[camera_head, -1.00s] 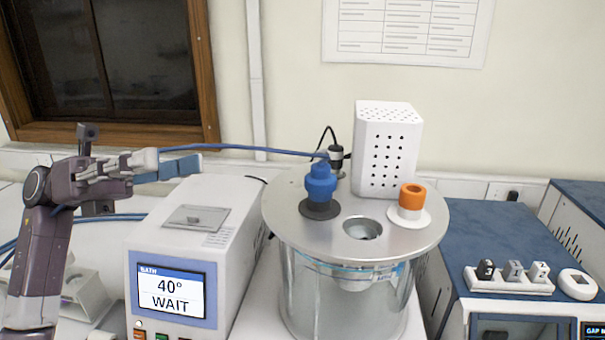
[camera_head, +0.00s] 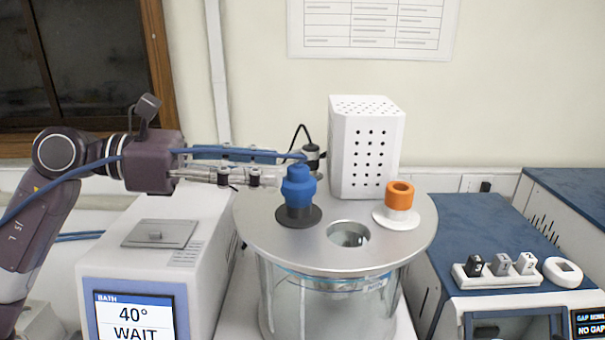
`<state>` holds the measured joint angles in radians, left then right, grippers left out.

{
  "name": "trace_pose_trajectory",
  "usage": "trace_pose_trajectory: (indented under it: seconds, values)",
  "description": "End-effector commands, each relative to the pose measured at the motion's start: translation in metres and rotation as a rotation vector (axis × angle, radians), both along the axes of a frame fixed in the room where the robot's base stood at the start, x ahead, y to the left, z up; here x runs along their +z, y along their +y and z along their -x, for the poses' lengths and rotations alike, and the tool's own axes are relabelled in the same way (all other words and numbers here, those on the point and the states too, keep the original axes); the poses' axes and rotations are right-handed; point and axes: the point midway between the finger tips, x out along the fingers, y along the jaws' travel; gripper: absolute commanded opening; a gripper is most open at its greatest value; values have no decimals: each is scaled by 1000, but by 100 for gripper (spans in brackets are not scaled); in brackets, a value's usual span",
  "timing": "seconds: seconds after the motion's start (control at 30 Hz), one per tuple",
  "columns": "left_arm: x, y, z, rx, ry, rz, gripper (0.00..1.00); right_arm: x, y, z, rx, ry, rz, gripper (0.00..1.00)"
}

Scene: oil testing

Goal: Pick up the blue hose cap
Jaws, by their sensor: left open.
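The blue hose cap (camera_head: 297,188) stands upright on a dark round base on the metal lid (camera_head: 330,252) of the glass bath. A blue hose runs from the top of the cap to the left, along my left arm. My left gripper (camera_head: 275,168) comes in from the left at about the height of the cap's upper part. Its fingers are open and point right, with their tips close to the cap's left side. I cannot tell whether they touch it. My right gripper is not in view.
A white perforated box (camera_head: 365,150) stands at the back of the lid. An orange cap (camera_head: 399,196) on a white ring sits to the right, and an open hole (camera_head: 348,234) lies in front. The bath control unit (camera_head: 150,262) stands at left, below my arm.

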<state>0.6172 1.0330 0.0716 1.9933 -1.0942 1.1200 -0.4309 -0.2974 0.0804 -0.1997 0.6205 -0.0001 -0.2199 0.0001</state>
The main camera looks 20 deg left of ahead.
Motion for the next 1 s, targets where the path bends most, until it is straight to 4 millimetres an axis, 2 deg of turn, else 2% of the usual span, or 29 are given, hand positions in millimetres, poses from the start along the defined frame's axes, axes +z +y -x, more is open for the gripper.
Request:
trace_pose_trajectory:
  seconds: [0.4,0.57,0.8,1.0]
  values:
    - [-5,-42,-18,-6,2,3,44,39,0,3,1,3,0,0]
    - [-9,-51,-24,-4,1,3,44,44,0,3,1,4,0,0]
    - [-11,-52,-24,-3,1,2,44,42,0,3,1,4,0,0]
    - [-11,-51,-24,-3,1,2,22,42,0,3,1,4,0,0]
